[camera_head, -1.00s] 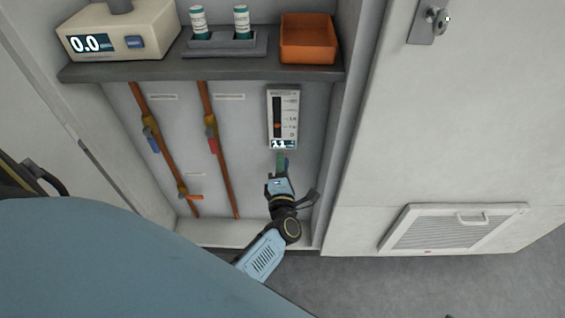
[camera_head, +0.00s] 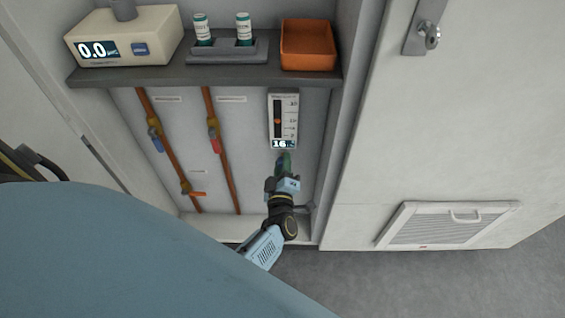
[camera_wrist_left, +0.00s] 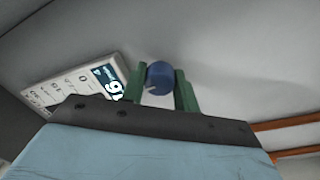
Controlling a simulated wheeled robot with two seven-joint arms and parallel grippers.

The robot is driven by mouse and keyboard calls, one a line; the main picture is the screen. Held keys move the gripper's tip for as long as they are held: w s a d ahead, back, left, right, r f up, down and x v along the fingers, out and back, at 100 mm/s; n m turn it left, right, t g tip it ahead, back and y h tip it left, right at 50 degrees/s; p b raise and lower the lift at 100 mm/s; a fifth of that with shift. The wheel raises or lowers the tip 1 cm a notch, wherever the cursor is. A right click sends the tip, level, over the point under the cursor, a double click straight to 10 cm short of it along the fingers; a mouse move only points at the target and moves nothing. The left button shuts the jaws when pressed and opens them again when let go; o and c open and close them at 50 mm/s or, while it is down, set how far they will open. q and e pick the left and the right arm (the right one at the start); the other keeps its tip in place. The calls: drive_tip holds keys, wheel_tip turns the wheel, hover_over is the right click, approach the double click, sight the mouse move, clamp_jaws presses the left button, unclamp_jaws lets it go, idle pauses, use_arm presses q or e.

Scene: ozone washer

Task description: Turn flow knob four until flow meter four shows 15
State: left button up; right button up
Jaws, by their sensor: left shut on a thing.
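The flow meter (camera_head: 283,108) is a white upright panel on the cabinet's back wall, with a dark tube, an orange-red float about mid-tube and a small digital display at the bottom. The display seems to read about 16, but its digits are small and blurred. The meter also shows tilted in the left wrist view (camera_wrist_left: 75,83), its display partly covered by a finger. The blue round flow knob (camera_wrist_left: 159,77) sits between the green fingers of my left gripper (camera_wrist_left: 162,90), which is shut on it. In the head view the left gripper (camera_head: 284,163) is just below the meter and hides the knob. My right gripper is out of view.
A dark shelf (camera_head: 205,74) above the meter carries a cream instrument (camera_head: 122,35) reading 0.0, a vial rack (camera_head: 227,50) and an orange tray (camera_head: 308,46). Copper pipes with valves (camera_head: 215,135) run left of the meter. The cabinet's right side wall (camera_head: 330,150) is close to the arm.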

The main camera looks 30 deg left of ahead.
use_arm(q)
drive_tip(key=shift+m, duration=0.3)
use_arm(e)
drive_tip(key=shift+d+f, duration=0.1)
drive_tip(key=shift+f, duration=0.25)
use_arm(q)
drive_tip(key=o, duration=1)
drive_tip(key=shift+s+d, duration=0.1)
drive_tip(key=shift+p+v, duration=1.35)
drive_tip(key=shift+v, duration=5.25)
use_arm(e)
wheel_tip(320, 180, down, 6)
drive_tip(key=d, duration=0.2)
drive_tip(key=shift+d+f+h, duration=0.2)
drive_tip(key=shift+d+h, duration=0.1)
use_arm(q)
drive_tip(key=shift+r, duration=0.15)
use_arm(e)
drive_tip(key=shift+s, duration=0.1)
